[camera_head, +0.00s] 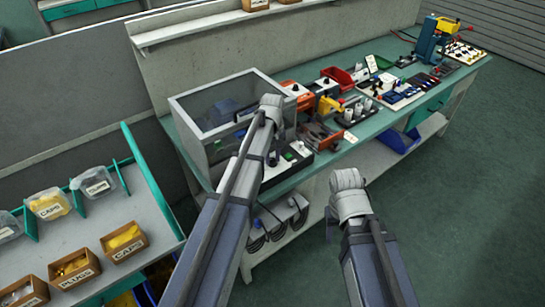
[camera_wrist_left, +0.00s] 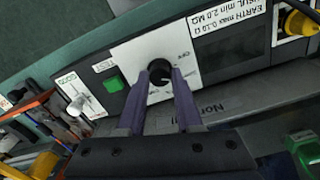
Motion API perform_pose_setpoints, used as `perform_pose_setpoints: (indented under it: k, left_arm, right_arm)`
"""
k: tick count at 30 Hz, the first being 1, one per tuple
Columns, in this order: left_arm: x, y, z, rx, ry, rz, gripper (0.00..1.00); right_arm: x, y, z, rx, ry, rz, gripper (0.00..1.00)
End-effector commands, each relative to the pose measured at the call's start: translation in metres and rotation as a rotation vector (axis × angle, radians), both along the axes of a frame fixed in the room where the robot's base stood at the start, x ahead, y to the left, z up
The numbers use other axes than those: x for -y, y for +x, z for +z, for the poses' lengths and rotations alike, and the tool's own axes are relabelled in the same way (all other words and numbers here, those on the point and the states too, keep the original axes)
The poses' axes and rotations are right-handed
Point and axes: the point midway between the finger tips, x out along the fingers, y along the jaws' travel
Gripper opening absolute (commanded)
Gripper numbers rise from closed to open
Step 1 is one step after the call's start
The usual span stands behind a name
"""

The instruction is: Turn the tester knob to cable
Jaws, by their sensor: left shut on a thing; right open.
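The tester (camera_head: 288,163) stands at the bench's front edge, partly behind my left arm. In the left wrist view, its round black knob (camera_wrist_left: 157,68) sits on a white plate (camera_wrist_left: 190,68). "OFF" is printed beside the knob; another label is partly covered. I cannot tell which setting the knob points to. My left gripper (camera_wrist_left: 160,77) is shut on the knob, one finger on each side. A green button (camera_wrist_left: 113,84) marked TEST and a dark display (camera_wrist_left: 229,49) flank the plate. My right gripper (camera_head: 332,226) is mostly hidden by its arm, in front of the bench, away from the tester.
A clear-lidded grey box (camera_head: 226,108) stands left of the tester. Orange and red bins (camera_head: 338,76), tools and parts crowd the bench to the right. A side rack (camera_head: 160,222) holds labelled boxes. The floor (camera_head: 460,200) at right is clear.

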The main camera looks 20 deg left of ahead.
Motion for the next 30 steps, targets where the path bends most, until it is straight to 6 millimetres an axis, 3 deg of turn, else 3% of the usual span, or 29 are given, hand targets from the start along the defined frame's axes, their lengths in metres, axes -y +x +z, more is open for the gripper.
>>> perform_pose_setpoints:
  k: [30]
  left_arm:
    - [0.0006,-0.0002,-0.0001,0.0,0.0,-0.965,0.0]
  right_arm:
    - [0.0,0.0,-0.0001,0.0,0.0,0.0,0.5]
